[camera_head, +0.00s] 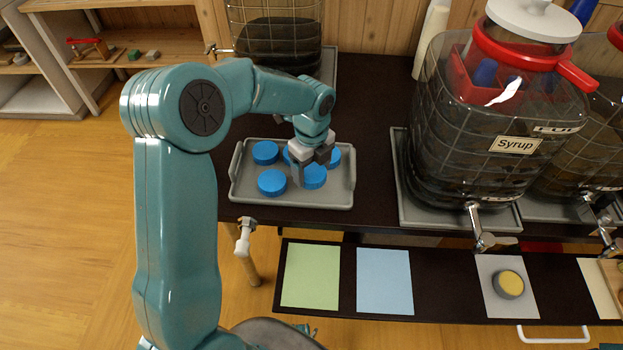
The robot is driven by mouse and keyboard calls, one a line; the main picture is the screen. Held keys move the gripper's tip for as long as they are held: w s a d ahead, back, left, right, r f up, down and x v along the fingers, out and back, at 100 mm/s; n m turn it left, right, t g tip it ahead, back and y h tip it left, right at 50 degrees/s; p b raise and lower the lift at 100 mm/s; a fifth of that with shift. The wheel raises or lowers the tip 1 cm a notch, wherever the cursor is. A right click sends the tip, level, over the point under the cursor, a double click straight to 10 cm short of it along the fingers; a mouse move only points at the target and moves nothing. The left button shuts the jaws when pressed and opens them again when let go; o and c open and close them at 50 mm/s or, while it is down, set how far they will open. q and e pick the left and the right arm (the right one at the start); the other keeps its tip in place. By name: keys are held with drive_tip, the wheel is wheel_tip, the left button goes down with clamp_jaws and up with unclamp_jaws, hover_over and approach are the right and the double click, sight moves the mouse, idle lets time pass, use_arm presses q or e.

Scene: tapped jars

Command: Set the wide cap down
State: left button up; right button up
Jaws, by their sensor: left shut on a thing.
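My left gripper (312,166) comes down from above over the right part of a grey tray (240,190) on the dark table. Its fingers are shut on a blue cap (316,179), low over the tray or touching its floor; I cannot tell which. Other blue caps lie in the tray: one at the back left (265,152), one at the front left (271,182), and others partly hidden behind the gripper. Which of them is the widest is hard to tell. My right gripper is not in view.
A large jar labelled Syrup (470,150) with a tap (478,232) stands right of the tray. Another dark jar (275,40) stands behind it. A green sheet (310,275), a blue sheet (384,280) and a yellow-topped round piece (508,283) lie on the lower shelf.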

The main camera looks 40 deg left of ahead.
sight(312, 172)
use_arm(q)
wheel_tip(312, 172, down, 4)
drive_tip(key=shift+r, duration=0.15)
drive_tip(key=shift+f, duration=0.3)
drive_tip(key=shift+f+b, duration=0.15)
drive_tip(key=shift+b, duration=0.2)
drive_tip(key=o, duration=0.7)
drive_tip(key=shift+o, duration=0.2)
